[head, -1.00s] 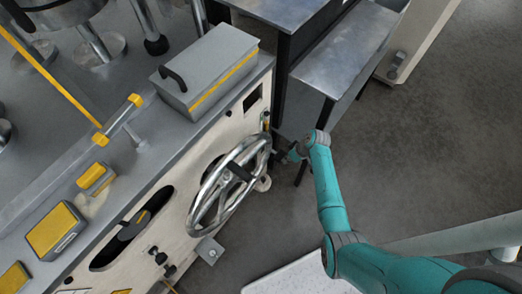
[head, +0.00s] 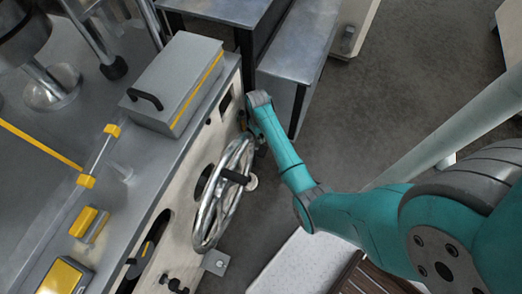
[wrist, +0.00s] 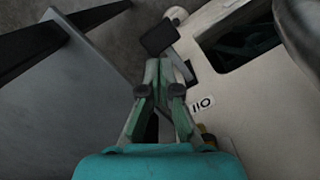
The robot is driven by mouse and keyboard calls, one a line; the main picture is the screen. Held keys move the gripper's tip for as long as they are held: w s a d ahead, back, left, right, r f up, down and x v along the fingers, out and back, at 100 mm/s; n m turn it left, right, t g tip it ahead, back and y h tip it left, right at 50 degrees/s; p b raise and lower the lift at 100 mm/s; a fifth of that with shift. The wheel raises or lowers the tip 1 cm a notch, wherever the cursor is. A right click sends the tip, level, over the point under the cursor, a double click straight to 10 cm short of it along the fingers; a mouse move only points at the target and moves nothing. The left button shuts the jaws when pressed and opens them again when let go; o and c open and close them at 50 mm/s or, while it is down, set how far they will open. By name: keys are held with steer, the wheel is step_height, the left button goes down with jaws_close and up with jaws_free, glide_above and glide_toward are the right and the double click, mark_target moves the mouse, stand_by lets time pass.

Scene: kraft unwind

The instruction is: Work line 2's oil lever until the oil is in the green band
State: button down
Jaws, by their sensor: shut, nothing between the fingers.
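The lever shows in the wrist view as a black block-shaped knob (wrist: 160,38) on a short pale arm, beside the machine's cream panel (wrist: 228,95). A small label (wrist: 202,104), which appears to be upside-down "OIL", is on the panel to its right. My gripper (wrist: 165,66) is shut and empty, its fingertips just below the knob in the picture; I cannot tell whether they touch it. A small brass-coloured part (wrist: 207,136) shows beside the gripper, partly hidden. In the head view my wrist hides the lever and fingers. No green band can be made out.
A large chrome handwheel (head: 203,228) stands out from the panel close to my arm. A grey box with a black handle (head: 178,80) sits on the machine top. Metal tables (head: 285,75) stand just beyond my wrist. Open floor (head: 400,80) lies to the right.

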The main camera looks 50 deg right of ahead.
mark_target(262, 149)
steer(key=shift+s+f, duration=0.2)
steer(key=shift+f, duration=1.55)
steer(key=shift+s+f, duration=0.15)
steer(key=shift+f, duration=1.55)
steer(key=shift+f, duration=0.1)
steer(key=shift+a+f, duration=0.1)
steer(key=shift+f, duration=2.05)
steer(key=w, duration=0.2)
steer(key=w+r, duration=0.1)
steer(key=shift+d, duration=0.4)
steer(key=shift+s, duration=0.15)
